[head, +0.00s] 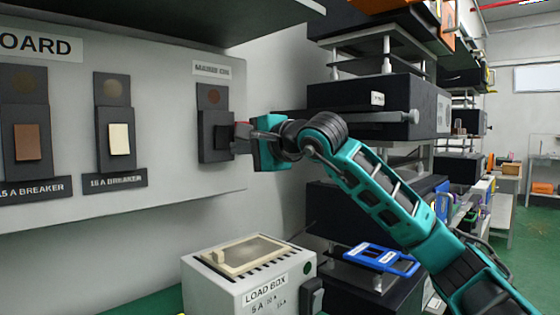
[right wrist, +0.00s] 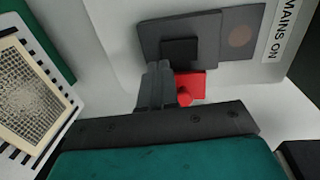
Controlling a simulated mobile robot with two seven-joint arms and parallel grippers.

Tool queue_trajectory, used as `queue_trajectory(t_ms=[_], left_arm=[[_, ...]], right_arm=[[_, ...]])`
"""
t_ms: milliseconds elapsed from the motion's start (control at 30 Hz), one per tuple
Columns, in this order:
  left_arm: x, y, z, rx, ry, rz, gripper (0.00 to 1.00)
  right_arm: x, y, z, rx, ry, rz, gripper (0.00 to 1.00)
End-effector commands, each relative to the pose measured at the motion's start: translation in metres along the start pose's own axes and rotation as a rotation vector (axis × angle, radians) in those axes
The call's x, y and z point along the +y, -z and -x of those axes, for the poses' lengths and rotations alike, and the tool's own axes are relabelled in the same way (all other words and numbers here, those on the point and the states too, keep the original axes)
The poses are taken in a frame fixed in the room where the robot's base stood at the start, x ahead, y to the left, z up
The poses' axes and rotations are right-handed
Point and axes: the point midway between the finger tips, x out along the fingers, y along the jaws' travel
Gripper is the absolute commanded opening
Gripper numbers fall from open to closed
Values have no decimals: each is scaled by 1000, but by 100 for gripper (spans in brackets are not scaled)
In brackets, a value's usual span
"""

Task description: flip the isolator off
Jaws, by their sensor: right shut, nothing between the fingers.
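The isolator is the dark switch plate (head: 214,112) at the right end of the grey board, under a small label and with a brown round spot on its upper part. It also shows in the right wrist view (right wrist: 210,35), beside the label "MAINS ON". A red part (right wrist: 190,86) shows at the plate's lower edge, right beside my fingers. My right gripper (head: 240,137) is shut and empty at the lower right side of the plate. Its fingers (right wrist: 160,75) reach a dark block on the plate; I cannot tell whether they touch it. My left gripper is not in view.
Two breakers, one with a brown rocker (head: 27,142) and one with a cream rocker (head: 119,138), sit left on the board. A load box (head: 250,275) stands below. Dark stacked equipment (head: 355,95) stands close to the right, behind my arm. A dark shelf overhangs the board.

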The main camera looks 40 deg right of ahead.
Motion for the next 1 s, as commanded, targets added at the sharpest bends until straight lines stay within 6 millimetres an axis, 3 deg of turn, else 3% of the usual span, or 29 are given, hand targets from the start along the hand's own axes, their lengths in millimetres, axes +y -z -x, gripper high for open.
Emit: queue_trajectory(t_ms=[300,500,1000], left_arm=[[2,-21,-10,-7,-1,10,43],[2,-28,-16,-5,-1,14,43],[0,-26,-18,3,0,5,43]], right_arm=[[19,2,63,5,0,3,0],[24,2,88,3,2,1,0],[24,1,98,0,1,0,0]])
